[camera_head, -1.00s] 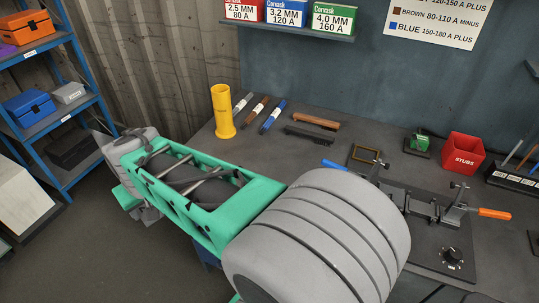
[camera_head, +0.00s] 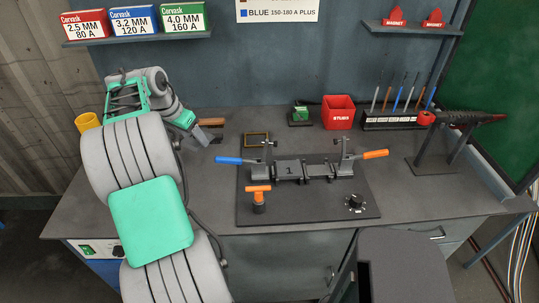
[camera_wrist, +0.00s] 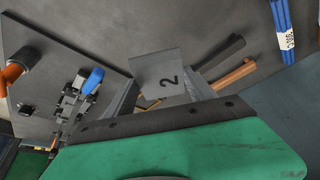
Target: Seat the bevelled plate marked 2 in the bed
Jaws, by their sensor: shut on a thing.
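The grey plate marked 2 (camera_wrist: 158,78) is held between the fingers of my gripper, its numbered face turned to the wrist camera. In the head view my gripper (camera_head: 197,130) hangs over the left part of the bench, shut on the plate (camera_head: 202,135), which is small there. The bed (camera_head: 320,170) is to the right of my gripper, on a dark base board, with a plate marked 1 (camera_head: 289,169) in its left part. Blue-handled (camera_head: 228,160) and orange-handled (camera_head: 375,154) clamps stand at its ends. The bed's blue handle also shows in the wrist view (camera_wrist: 96,78).
An orange T-handle (camera_head: 258,190) and a black knob (camera_head: 355,201) stand on the board in front of the bed. A brown-framed piece (camera_head: 256,139), green block (camera_head: 300,113), red stubs bin (camera_head: 339,112) and rod rack (camera_head: 392,121) are behind. Brushes (camera_wrist: 235,75) lie near my gripper.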

